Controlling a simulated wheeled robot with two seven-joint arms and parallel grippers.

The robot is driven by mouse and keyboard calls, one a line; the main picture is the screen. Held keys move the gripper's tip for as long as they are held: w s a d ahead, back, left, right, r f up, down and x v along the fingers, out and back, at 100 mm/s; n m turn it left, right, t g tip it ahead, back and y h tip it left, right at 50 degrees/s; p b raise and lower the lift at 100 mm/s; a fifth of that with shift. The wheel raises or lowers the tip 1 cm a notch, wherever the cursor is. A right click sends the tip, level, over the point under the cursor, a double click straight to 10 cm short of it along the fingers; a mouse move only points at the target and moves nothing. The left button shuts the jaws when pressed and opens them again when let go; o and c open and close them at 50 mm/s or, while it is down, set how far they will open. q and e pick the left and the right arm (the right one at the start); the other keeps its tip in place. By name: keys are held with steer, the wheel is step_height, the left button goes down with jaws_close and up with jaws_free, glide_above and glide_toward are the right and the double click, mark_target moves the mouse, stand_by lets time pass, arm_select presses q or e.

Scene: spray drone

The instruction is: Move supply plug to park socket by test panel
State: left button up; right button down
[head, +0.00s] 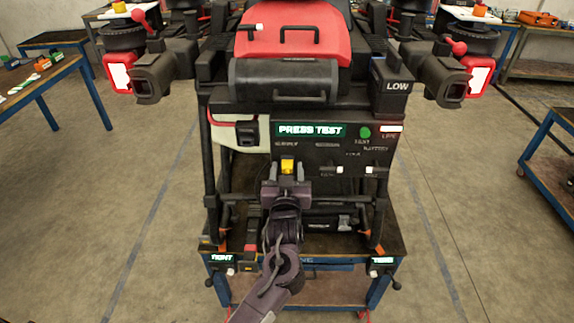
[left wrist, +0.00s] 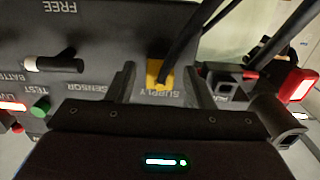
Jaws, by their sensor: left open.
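The yellow supply plug (head: 288,166) sits at the SUPPLY label on the left part of the dark test panel (head: 310,151). It also shows in the left wrist view (left wrist: 157,74), with a dark cable running up from it. My left gripper (head: 287,172) is open at the panel, with one finger on each side of the plug. In the left wrist view, gaps show between the plug and the fingers (left wrist: 160,88). A small black block (left wrist: 225,86) with a recess lies right of the fingers there; I cannot tell whether it is the park socket. My right gripper is not in view.
The panel has a lit PRESS TEST display (head: 311,130), a green button (head: 365,132) and white-tipped switches (head: 339,170). The drone with its red cover (head: 293,30) stands over a blue-framed cart (head: 310,264).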

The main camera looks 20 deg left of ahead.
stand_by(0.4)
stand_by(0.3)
arm_select(q)
jaws_close()
stand_by(0.3)
steer(key=shift+s, duration=0.15)
steer(key=shift+p+v, duration=0.85)
steer(key=shift+v, duration=0.35)
steer(key=shift+p+v, duration=0.75)
steer(key=shift+v, duration=0.95)
